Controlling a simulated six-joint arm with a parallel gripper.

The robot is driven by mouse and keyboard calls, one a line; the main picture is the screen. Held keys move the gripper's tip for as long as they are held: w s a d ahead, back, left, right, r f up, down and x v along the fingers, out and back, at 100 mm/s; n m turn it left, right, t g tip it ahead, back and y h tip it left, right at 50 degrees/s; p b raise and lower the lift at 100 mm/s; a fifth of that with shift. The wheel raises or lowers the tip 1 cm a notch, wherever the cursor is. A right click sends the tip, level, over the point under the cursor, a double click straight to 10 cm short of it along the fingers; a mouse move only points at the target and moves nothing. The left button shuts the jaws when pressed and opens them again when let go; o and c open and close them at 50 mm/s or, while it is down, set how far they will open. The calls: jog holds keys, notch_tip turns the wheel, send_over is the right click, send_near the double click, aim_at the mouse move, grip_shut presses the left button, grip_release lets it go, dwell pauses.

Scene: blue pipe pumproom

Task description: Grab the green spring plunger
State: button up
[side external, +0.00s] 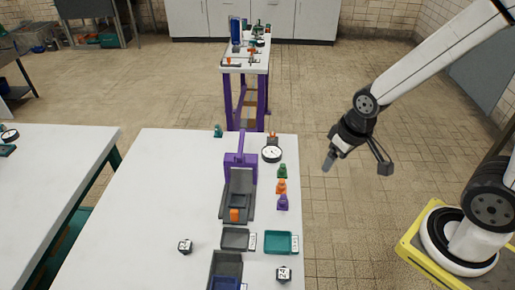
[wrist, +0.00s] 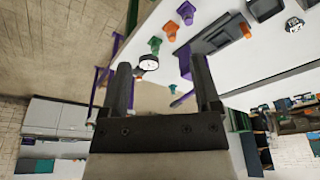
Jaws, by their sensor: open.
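The green spring plunger (side external: 282,171) stands on the white table near its right edge, behind an orange one (side external: 281,187) and a purple one (side external: 282,202) in a row. In the wrist view, the green plunger (wrist: 154,44) shows beyond and between my fingers, beside the orange (wrist: 170,30) and purple (wrist: 186,12) ones. My gripper (side external: 357,164) is open, with its fingers wide apart and nothing between them. It hangs in the air to the right of the table, apart from the plunger. Both fingers also show in the wrist view (wrist: 160,66).
A round dial gauge (side external: 271,154) sits just behind the green plunger. A purple and grey fixture (side external: 240,170) stands to its left. A grey tray (side external: 235,239) and a green tray (side external: 281,242) lie nearer the front. The table's left part is clear.

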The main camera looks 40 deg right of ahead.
jog(key=m+t+y, duration=0.1)
jog(key=m+y, duration=1.2)
jog(key=m, duration=0.8)
send_near(282, 172)
jog(key=shift+w+a+f, duration=0.3)
jog(key=shift+w+a, duration=0.15)
jog(key=shift+w, duration=0.3)
jog(key=shift+a, duration=0.1)
jog(key=shift+x, duration=1.25)
jog(key=shift+a+f, duration=0.1)
